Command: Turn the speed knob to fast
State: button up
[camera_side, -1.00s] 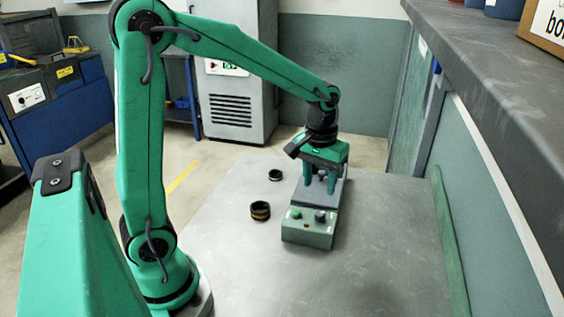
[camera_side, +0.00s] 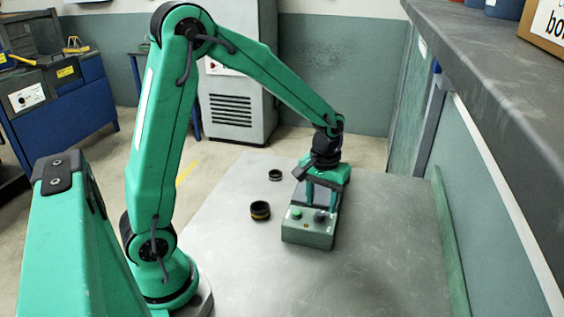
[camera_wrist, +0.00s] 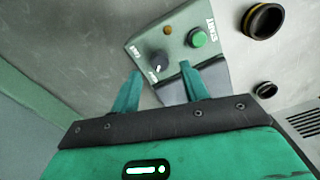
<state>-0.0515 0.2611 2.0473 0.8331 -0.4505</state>
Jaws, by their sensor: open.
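The grinder (camera_side: 306,236) is a grey-green box on the table with a dark rear part. Its dark speed knob (camera_side: 320,217) sits on the front panel, right of a green button (camera_side: 296,214). In the wrist view the knob (camera_wrist: 159,61) carries a pale pointer mark, with small lettering beside it too small to read surely. The green button (camera_wrist: 197,38) and an amber lamp (camera_wrist: 168,30) show beside it. My gripper (camera_wrist: 157,75) is open, its green fingertips on either side of and just short of the knob. In the side view my gripper (camera_side: 321,205) is low over the grinder, close behind the knob.
A dark ring with a yellowish band (camera_side: 260,211) and a smaller dark ring (camera_side: 275,175) lie on the table left of the grinder. The table (camera_side: 380,260) is clear to the right and front. A raised green edge (camera_side: 449,240) runs along its right side.

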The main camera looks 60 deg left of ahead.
aim_at(320, 213)
jog(key=shift+f, duration=1.7)
grip_shut()
